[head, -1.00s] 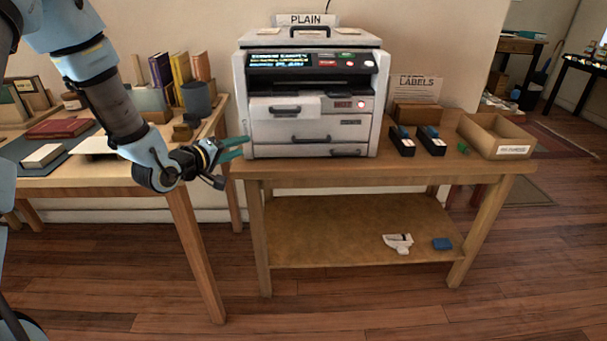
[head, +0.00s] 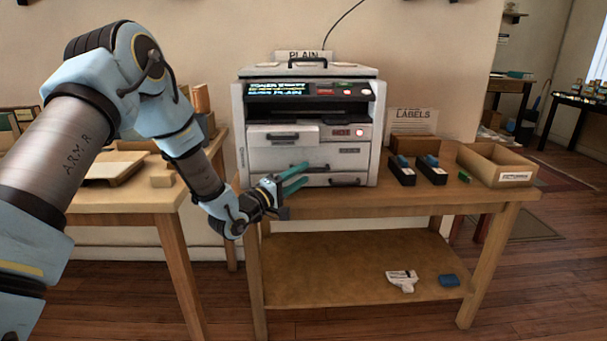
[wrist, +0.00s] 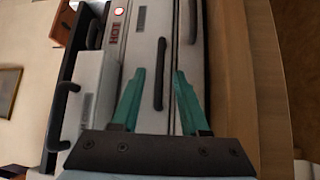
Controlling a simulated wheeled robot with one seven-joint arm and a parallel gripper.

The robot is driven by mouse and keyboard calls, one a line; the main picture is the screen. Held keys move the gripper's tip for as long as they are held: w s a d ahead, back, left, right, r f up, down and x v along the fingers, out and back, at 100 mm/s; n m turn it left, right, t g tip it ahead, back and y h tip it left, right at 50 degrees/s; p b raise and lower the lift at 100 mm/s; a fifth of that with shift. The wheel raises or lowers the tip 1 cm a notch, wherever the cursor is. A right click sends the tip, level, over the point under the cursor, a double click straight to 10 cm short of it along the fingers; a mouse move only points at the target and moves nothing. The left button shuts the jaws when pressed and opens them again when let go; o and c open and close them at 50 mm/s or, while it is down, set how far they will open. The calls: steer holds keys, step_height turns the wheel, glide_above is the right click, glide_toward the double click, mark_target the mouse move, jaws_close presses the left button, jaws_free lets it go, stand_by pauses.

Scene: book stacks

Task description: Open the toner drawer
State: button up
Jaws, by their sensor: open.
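The printer (head: 250,150) stands on the table and its screen (head: 300,88) begins with what looks like "TONER". No drawer is legibly marked as toner. My gripper (head: 306,173) is open and empty in front of the lower drawer fronts, with its teal fingers spread. In the wrist view my gripper (wrist: 162,90) has a middle drawer's dark handle (wrist: 160,75) lying between the finger lines, not visibly touched. The bottom drawer's handle (head: 345,182) is to the right. Both drawers look shut. In the head view my fingers cover the middle handle.
An upper left tray (head: 282,135) sticks out, beside a panel marked HOT (head: 340,132) with a red light. Two dark boxes with blue tops (head: 402,170) and a wooden tray (head: 497,165) stand right of the printer. A white item (head: 402,280) and a blue block (head: 448,280) lie on the lower shelf.

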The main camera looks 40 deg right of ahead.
steer(key=shift+w+d+r, duration=0.1)
steer(key=shift+d, duration=0.65)
steer(key=shift+c, duration=0.4)
jaws_close()
stand_by(0.5)
